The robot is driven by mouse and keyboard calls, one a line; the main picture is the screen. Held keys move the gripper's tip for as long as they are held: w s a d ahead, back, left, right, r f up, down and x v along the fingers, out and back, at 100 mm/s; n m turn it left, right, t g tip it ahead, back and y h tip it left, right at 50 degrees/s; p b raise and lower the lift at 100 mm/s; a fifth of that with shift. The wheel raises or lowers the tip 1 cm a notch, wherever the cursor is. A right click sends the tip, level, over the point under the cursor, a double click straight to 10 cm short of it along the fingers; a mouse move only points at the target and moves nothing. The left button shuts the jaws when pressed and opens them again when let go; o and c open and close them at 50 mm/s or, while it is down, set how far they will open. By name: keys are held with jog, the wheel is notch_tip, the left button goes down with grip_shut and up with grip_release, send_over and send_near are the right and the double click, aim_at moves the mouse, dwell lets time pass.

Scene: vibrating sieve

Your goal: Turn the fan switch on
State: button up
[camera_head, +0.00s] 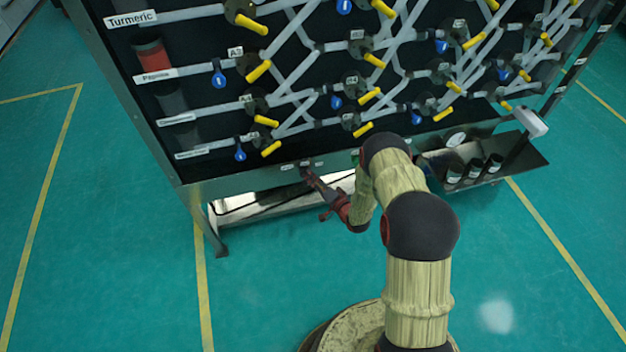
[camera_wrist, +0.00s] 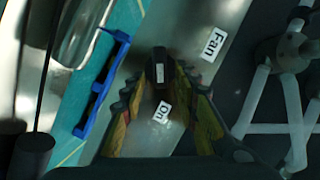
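The fan switch (camera_wrist: 160,75) is a small black block with a white mark on its face. It is on the metal strip between the labels "Fan" (camera_wrist: 214,44) and "On" (camera_wrist: 162,112). In the head view, the small labels (camera_head: 304,164) are on the rack's lower rail. My gripper (camera_wrist: 160,78) has one fingertip on each side of the switch, with no clear gap. In the head view my gripper (camera_head: 312,178) reaches the lower rail, and the switch itself is too small to make out there.
A rack of pipes with yellow handles (camera_head: 258,71) and blue valves (camera_head: 218,79) rises above the rail. A tray (camera_head: 520,160) with dark jars is attached at the right. A blue bracket (camera_wrist: 98,85) lies left of my fingers. Green floor is open around the rack.

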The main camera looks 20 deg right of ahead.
jog(key=v, duration=1.2)
dwell(0.4)
